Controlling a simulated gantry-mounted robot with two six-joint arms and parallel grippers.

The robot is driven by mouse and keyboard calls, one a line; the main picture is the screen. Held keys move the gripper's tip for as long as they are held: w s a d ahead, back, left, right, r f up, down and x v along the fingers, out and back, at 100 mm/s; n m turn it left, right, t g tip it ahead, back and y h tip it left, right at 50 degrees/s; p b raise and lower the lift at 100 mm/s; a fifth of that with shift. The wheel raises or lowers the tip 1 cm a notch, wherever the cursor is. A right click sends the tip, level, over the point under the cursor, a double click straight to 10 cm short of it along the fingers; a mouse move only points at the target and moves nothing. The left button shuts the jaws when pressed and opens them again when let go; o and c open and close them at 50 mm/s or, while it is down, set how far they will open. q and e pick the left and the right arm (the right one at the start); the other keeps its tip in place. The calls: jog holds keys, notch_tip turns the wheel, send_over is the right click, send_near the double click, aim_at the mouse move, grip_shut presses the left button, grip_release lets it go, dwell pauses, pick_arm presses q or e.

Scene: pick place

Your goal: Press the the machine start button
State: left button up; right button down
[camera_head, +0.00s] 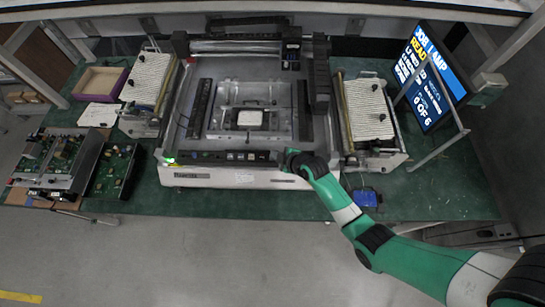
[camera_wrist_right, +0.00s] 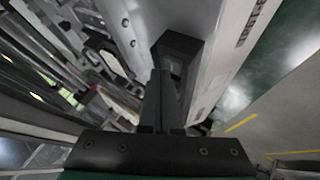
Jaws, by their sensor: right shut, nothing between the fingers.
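The machine (camera_head: 230,180) stands in the middle of the green bench, with a pale front and a dark control strip (camera_head: 215,156) along its front edge. Small buttons (camera_head: 241,156) show on the strip, too small to tell which is the start button. A green light (camera_head: 168,160) glows at the strip's left end. My right gripper (camera_head: 288,156) is at the strip's right end. In the right wrist view my right gripper (camera_wrist_right: 162,78) is shut and empty, its fingers against or just before a dark block (camera_wrist_right: 181,46) on the machine; contact cannot be told. My left gripper is not in view.
A tilted screen (camera_head: 430,80) stands at the right. Ribbed feeder units (camera_head: 368,108) flank the machine. Circuit boards (camera_head: 50,155) and an open box (camera_head: 100,82) are at the left.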

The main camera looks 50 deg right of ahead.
jog(key=shift+f+b, duration=0.35)
jog(key=shift+f, duration=0.1)
dwell(0.6)
jog(key=shift+r, duration=0.15)
jog(key=shift+r+p, duration=0.75)
jog(key=shift+p, duration=0.1)
jog(key=shift+r, duration=0.1)
